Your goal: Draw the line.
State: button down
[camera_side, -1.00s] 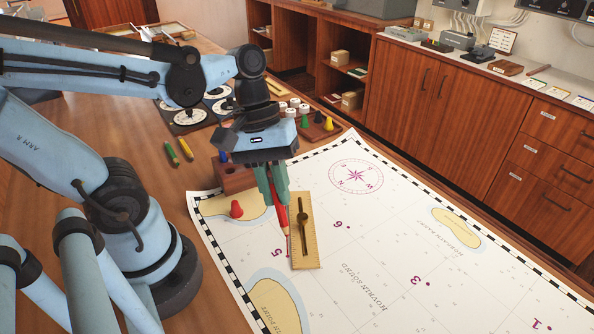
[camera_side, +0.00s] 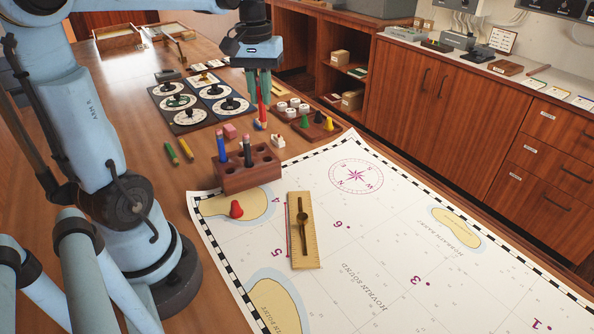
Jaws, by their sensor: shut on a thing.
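My gripper (camera_side: 258,88) is shut on a red pencil (camera_side: 262,114), its tip pointing down, well above the chart's far edge and behind the wooden pencil block. The chart (camera_side: 385,240) lies flat on the table with purple numbers. A yellow ruler (camera_side: 313,235) with a dark brass handle lies on it, just right of the number 5. A thin reddish mark seems to show along the ruler's left edge, but it is too small to be sure. The wooden block (camera_side: 250,178) has several holes and holds a blue pencil (camera_side: 221,146) and a dark pencil (camera_side: 247,152).
A red cone (camera_side: 236,209) stands on the chart's left part. Green and yellow crayons (camera_side: 178,151) lie left of the block. A dial panel (camera_side: 186,118), a tray of coloured pawns (camera_side: 317,128) and white pieces (camera_side: 291,106) stand behind. The chart's right side is clear.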

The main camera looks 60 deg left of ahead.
jog(key=a+f, duration=0.3)
jog(key=f, duration=0.7)
dwell(0.8)
jog(key=shift+w+f, duration=0.1)
jog(key=shift+f, duration=0.6)
dwell(1.5)
jog(key=c, duration=1)
grip_release()
jog(key=shift+c, duration=0.2)
